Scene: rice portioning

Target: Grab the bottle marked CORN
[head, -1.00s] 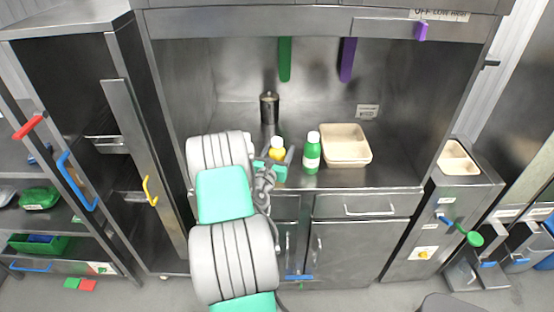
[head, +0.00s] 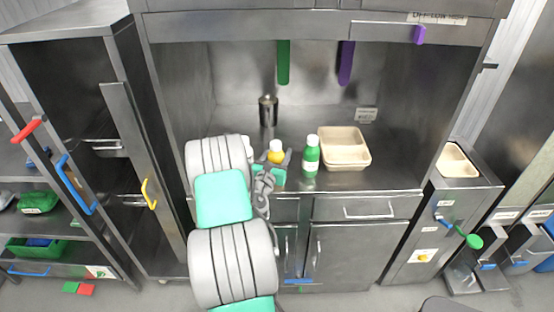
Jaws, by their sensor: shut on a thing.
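A yellow bottle with a white cap (head: 275,152) stands on the metal counter, partly hidden by my gripper. My gripper (head: 274,168) is at the bottle's lower part, with its fingers shut on it. Any marking on this bottle is hidden or too small to read. A green bottle with a white cap and a pale label (head: 311,156) stands upright just to the right, apart from the yellow one. Its label is too small to read.
Beige trays (head: 344,150) sit right of the green bottle. A dark metal canister (head: 268,110) stands behind. Green (head: 283,62) and purple (head: 346,62) strips hang above. Drawers and cabinets lie below the counter edge. The counter's back middle is clear.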

